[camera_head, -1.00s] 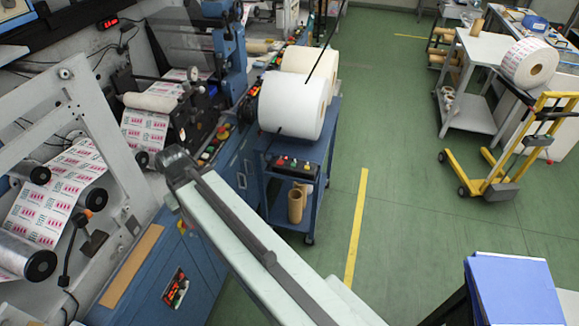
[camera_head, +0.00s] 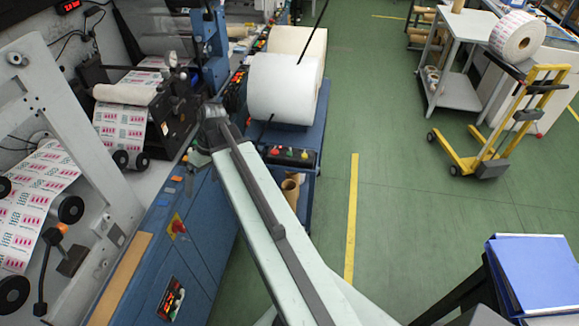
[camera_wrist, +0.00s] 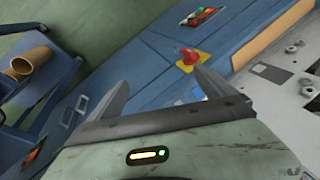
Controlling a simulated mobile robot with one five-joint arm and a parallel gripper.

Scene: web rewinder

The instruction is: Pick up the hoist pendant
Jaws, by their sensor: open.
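A dark box with red, yellow and green buttons (camera_head: 288,154), which looks like the hoist pendant, lies at the front edge of the blue cart (camera_head: 312,110) in the head view. A thin dark cable runs down from above toward it, partly lost against the white rolls. I cannot make out the pendant in the wrist view. My gripper (camera_wrist: 162,92) is open there, with nothing between its two fingers. In the head view my arm's end is left of the box and apart from it; the fingers are hard to see.
Large white rolls (camera_head: 284,88) sit on the cart above cardboard tubes (camera_head: 290,190). The blue machine cabinet, with a red emergency stop (camera_head: 177,225), stands left of my arm. Blue binders (camera_head: 540,272) are at the lower right. Open green floor lies between cart and yellow trolley (camera_head: 488,165).

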